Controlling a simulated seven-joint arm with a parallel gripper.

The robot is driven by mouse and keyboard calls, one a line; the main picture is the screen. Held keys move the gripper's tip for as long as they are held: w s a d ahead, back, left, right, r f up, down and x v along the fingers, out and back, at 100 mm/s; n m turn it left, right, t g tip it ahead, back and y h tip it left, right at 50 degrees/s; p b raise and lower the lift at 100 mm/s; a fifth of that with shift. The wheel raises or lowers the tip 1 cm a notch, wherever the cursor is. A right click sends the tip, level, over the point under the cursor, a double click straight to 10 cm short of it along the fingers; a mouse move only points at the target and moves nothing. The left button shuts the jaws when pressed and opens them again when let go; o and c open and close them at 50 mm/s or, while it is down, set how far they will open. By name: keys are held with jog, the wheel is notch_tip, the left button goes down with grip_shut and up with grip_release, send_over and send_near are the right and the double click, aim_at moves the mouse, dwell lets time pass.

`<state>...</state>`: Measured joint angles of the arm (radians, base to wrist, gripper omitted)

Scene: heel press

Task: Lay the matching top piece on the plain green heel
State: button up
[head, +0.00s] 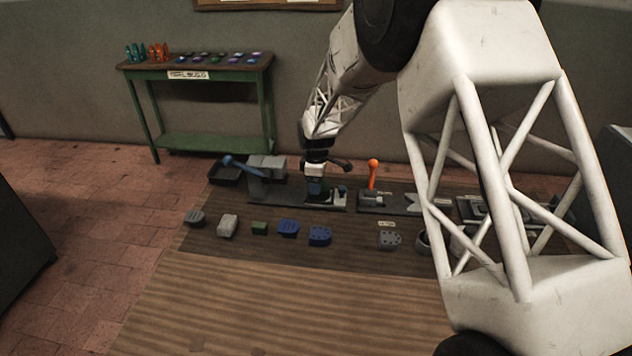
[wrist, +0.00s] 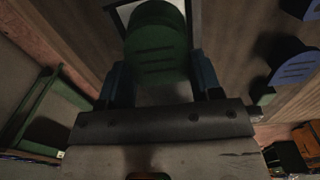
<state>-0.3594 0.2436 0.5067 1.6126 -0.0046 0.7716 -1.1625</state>
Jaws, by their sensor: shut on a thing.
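My gripper (head: 314,192) is shut on a dark green rounded piece (wrist: 157,45) with several grooves across its face. In the wrist view the piece sits between the two blue fingers (wrist: 160,85). In the head view my gripper points down at the grey fixture (head: 340,198) on the mat, and the held piece is hard to make out there. A pale edge shows behind the piece in the wrist view; I cannot tell whether they touch. A small green block (head: 259,228) lies in the front row, apart from my gripper.
In the front row lie grey pieces (head: 227,226), blue pieces (head: 288,228) and a dotted grey piece (head: 389,240). A blue-handled press (head: 266,170) stands left of my gripper, an orange-knobbed lever (head: 373,175) right. A green side table (head: 205,70) holds small coloured parts. The front tabletop is clear.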

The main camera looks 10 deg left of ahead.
jog(key=shift+f, duration=0.15)
jog(key=o, duration=1)
jog(key=shift+r, duration=3.9)
